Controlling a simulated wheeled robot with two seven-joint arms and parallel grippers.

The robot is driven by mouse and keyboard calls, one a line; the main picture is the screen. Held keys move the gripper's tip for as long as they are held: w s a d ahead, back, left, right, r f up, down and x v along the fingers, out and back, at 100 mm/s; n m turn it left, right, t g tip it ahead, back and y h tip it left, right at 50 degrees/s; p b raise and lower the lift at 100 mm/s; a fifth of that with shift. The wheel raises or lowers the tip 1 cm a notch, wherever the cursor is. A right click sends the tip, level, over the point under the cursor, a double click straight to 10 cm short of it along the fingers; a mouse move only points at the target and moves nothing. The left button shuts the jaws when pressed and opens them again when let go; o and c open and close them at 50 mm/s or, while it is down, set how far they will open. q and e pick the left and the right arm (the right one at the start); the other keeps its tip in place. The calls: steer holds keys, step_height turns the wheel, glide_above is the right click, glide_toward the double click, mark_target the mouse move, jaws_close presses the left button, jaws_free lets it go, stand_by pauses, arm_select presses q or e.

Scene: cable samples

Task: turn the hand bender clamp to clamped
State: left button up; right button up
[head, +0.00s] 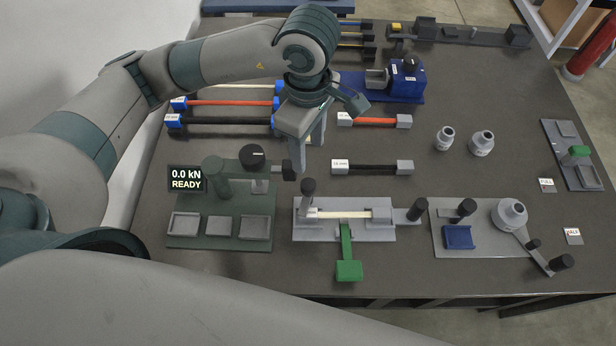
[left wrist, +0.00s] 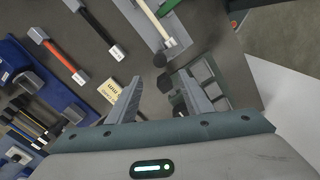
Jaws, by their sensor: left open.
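The station that looks like the hand bender is a grey plate (head: 450,238) at right. It carries a pale round former (head: 509,213), a lever arm with black knobs (head: 545,262), a blue block (head: 458,237) and a black-knobbed handle (head: 465,207), which may be the clamp. I cannot tell the clamp's setting. My left gripper (head: 308,160) is open and empty, pointing down, left of the bender and above the table between the READY tester and the middle jig. Its two spread fingers show in the left wrist view (left wrist: 157,85). The right gripper is not in view.
A green tester plate (head: 222,242) stands at left. A middle jig (head: 375,235) holds a pale cable sample (head: 345,214), with black knobs and a green handle (head: 348,270). Cable samples (head: 374,168) and a blue machine (head: 408,80) lie behind. Table is clear around the grey fittings (head: 481,144).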

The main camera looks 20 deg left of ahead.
mark_target(308, 184)
arm_select(q)
step_height(308, 184, down, 13)
steer(key=p, duration=0.3)
steer(key=shift+f+p, duration=0.1)
steer(key=shift+p, duration=0.3)
